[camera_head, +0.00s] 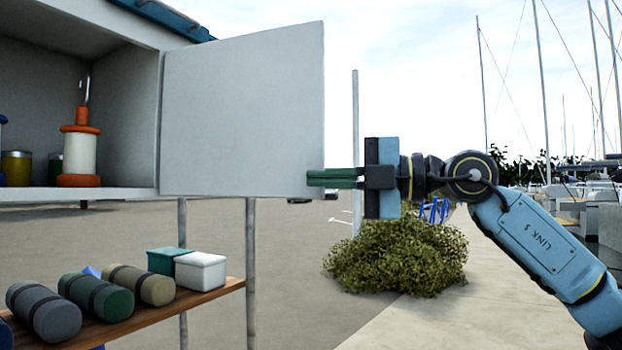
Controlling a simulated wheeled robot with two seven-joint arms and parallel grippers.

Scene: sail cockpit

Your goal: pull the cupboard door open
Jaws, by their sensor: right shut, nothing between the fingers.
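The cupboard door (243,110) is a flat pale grey panel, swung wide open to the right of the cupboard (130,120). Its hinge side is at the cupboard's right wall, and the inside of the cupboard shows at the left. My right gripper (312,178) comes in from the right, with its green fingers shut and empty. The fingertips are at the lower part of the door's free edge and overlap it in the picture; I cannot tell whether they touch it. No handle shows on the door. My left gripper is not in view.
Inside the cupboard stand an orange and white spool-like item (80,152) and a yellow tin (16,168). Below, a wooden shelf (215,291) holds several rolls, a green box (164,260) and a white box (200,271). A bush (400,255) stands behind. Open air lies right of the door.

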